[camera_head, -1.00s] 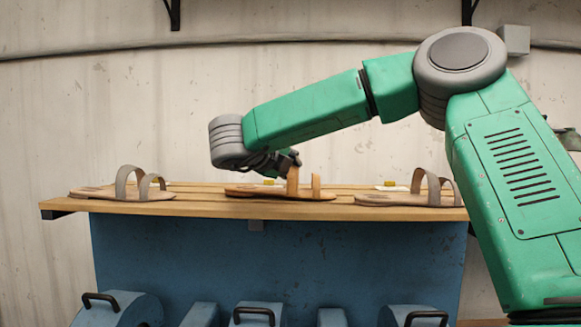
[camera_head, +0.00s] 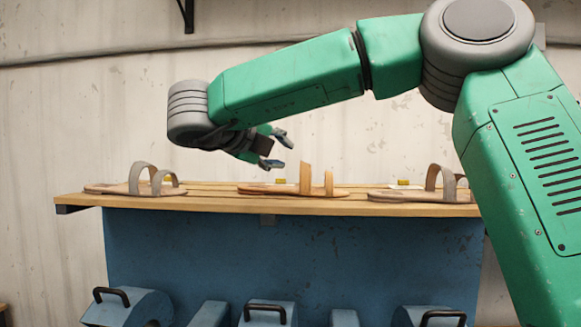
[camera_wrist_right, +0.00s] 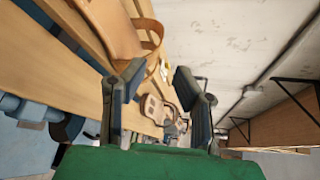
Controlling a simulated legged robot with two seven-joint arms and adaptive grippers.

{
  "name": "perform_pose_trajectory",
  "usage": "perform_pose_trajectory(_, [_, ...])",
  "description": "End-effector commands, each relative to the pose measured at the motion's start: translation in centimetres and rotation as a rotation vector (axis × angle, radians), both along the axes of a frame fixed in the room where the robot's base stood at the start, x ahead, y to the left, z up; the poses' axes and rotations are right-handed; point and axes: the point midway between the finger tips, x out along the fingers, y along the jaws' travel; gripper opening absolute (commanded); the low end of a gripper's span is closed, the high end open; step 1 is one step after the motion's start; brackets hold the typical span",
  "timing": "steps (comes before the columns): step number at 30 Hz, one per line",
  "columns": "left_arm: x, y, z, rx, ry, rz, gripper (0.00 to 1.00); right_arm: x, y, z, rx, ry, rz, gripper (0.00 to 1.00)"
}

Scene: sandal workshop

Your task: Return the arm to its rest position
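My right gripper (camera_head: 282,150) is above the wooden shelf, a little left of and above the straps of the middle sandal. Its two fingers are apart with nothing between them; the wrist view also shows the open fingers (camera_wrist_right: 157,82). The middle sandal (camera_head: 295,191) is tan and lies flat on the shelf with its straps standing up, apart from the gripper. In the wrist view a tan sandal strap (camera_wrist_right: 105,28) shows close by at upper left. My left gripper is not in either view.
A sandal with grey straps (camera_head: 137,188) lies at the left of the wooden shelf (camera_head: 215,203), and another (camera_head: 410,195) at the right. Blue machines with black handles (camera_head: 268,313) stand below. A pale wall (camera_head: 90,110) is behind; the air above the shelf's left is free.

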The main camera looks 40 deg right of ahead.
Motion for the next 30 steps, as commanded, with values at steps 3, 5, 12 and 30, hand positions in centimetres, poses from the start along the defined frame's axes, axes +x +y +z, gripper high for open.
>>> perform_pose_trajectory(3, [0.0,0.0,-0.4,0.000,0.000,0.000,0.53,-0.2,1.3,0.4,-0.002,-0.002,0.000,0.26])
perform_pose_trajectory(5, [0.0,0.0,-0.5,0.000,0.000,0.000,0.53,-0.3,1.7,0.5,-0.001,-0.002,-0.001,0.26])
perform_pose_trajectory(12, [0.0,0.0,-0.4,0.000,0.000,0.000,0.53,-0.4,1.9,0.7,0.000,-0.001,-0.001,0.26])
perform_pose_trajectory(30, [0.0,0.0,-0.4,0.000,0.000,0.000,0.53,-0.4,2.0,0.7,-0.001,-0.002,-0.001,0.26])
